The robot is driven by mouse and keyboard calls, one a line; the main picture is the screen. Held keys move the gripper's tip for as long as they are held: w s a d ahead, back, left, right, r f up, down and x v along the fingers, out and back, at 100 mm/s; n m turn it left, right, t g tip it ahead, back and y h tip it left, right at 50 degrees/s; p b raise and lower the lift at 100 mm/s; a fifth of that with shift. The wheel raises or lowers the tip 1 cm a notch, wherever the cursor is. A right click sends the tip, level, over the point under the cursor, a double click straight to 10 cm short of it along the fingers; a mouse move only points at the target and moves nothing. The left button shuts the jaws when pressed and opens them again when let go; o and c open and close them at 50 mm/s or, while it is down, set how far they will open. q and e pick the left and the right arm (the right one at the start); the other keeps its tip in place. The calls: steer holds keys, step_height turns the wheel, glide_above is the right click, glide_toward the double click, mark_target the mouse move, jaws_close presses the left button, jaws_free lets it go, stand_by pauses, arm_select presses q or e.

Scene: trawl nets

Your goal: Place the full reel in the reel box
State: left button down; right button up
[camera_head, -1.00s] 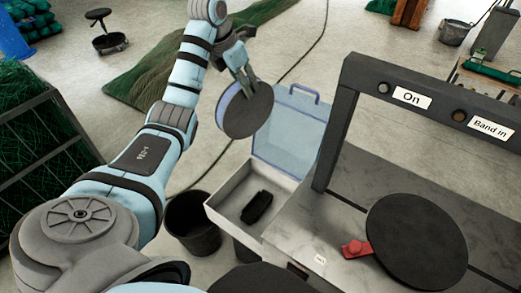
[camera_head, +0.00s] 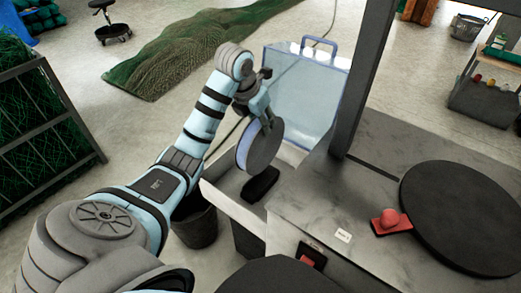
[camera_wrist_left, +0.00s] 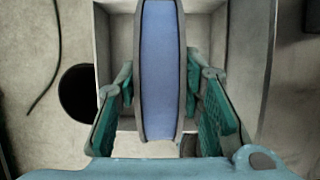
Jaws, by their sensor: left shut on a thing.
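The full reel (camera_head: 265,146) has dark round flanges with a blue winding between them. My left gripper (camera_head: 263,118) is shut on its upper edge and holds it upright. In the left wrist view the blue winding (camera_wrist_left: 159,70) lies between the teal fingers. The reel box (camera_head: 226,202) is an open pale tray with a translucent blue lid (camera_head: 303,88) standing up behind it. In the head view the reel appears over the box's inside; I cannot tell if it touches the bottom. A small black object (camera_head: 260,185) lies in the box. I do not see my right gripper.
The grey machine table (camera_head: 318,205) adjoins the box on the right, with a dark upright post (camera_head: 362,80). A large black disc (camera_head: 462,215) and a red lever (camera_head: 391,221) are on it. A black bin (camera_head: 196,222) stands beside the box.

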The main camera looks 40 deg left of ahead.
mark_target(261, 149)
arm_select(q)
step_height(261, 149, down, 4)
steer(key=shift+f+b, duration=0.15)
steer(key=shift+b, duration=0.85)
step_height(261, 149, down, 2)
steer(key=shift+f, duration=0.15)
step_height(261, 149, down, 4)
steer(key=shift+f+b, duration=0.2)
steer(key=shift+b, duration=0.4)
arm_select(e)
steer(key=f, duration=0.1)
steer(key=w+d+f, duration=0.1)
steer(key=f, duration=0.1)
steer(key=w+d+f, duration=0.1)
steer(key=shift+d+f, duration=0.2)
steer(key=shift+f, duration=0.15)
arm_select(q)
steer(key=c, duration=1.5)
jaws_free()
steer(key=shift+c, duration=0.2)
steer(key=o, duration=0.5)
steer(key=shift+c, duration=0.2)
arm_select(e)
steer(key=shift+s+d, duration=0.1)
steer(key=shift+s+h, duration=0.15)
steer(key=shift+h, duration=0.15)
